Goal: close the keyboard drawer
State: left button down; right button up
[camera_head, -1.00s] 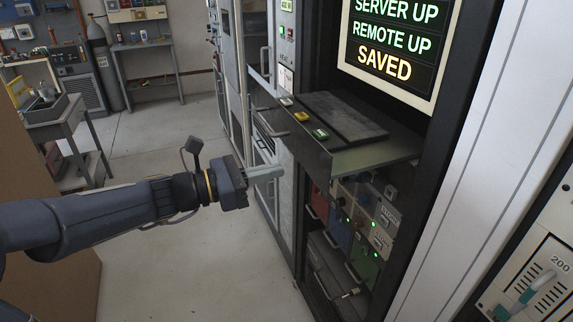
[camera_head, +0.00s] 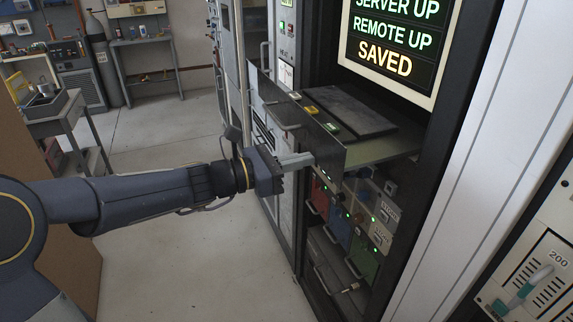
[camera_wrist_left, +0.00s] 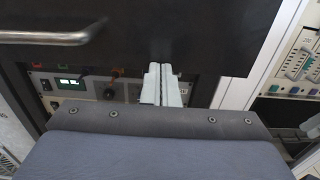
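The keyboard drawer's dark front panel (camera_head: 322,142) stands out from the rack, with a metal handle (camera_head: 280,120) on its left part. Behind it the keyboard tray shows a dark flat cover (camera_head: 348,110) and several coloured buttons. My left gripper (camera_head: 311,157) is in front of the panel's right part, fingers pointing at it, at or very near its face; I cannot tell contact for certain. In the left wrist view the fingers (camera_wrist_left: 161,72) are pressed together with nothing between them, low against the dark panel (camera_wrist_left: 200,35). My right gripper is not in view.
A lit monitor (camera_head: 392,45) is above the drawer. Rack modules with handles and green lights (camera_head: 365,225) sit below it. A white rack edge (camera_head: 480,150) is on the right. Open floor (camera_head: 185,265) lies left of the rack, and a small table (camera_head: 60,115) stands farther back.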

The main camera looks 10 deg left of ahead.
aim_at(363, 146)
pick_arm(q)
jog(key=b+x, duration=0.1)
jog(key=x, duration=1.4)
jog(key=shift+w+d, duration=0.15)
